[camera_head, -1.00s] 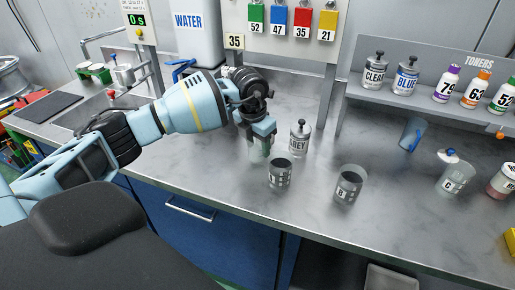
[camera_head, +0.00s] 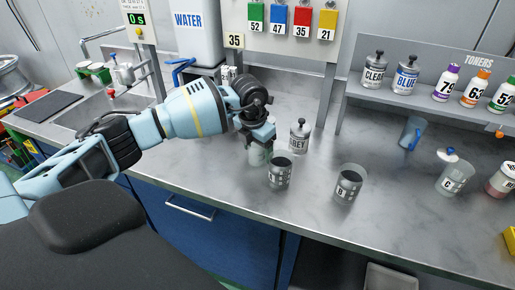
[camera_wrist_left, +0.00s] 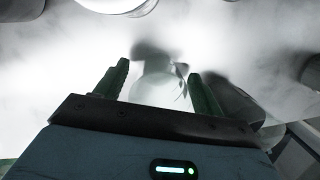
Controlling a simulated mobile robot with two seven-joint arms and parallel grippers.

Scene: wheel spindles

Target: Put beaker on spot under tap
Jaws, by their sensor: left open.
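My left gripper (camera_head: 259,146) points down at the counter, to the left of the grey can. A clear, glassy vessel (camera_head: 257,157), seemingly a beaker, is under it and partly hidden by it. In the left wrist view my open left gripper (camera_wrist_left: 160,78) has its two dark green fingers apart, with the pale, see-through vessel (camera_wrist_left: 160,92) between or just beyond them; contact cannot be told. The blue tap (camera_head: 180,68) is on the white WATER tank (camera_head: 193,30) at the back left. The spot below it is largely hidden by my arm. My right gripper is not in view.
The GREY can (camera_head: 299,138) and two grey-marked beakers, one (camera_head: 279,173) and another labelled B (camera_head: 348,186), stand close right of the gripper. The sink (camera_head: 100,108) is at left.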

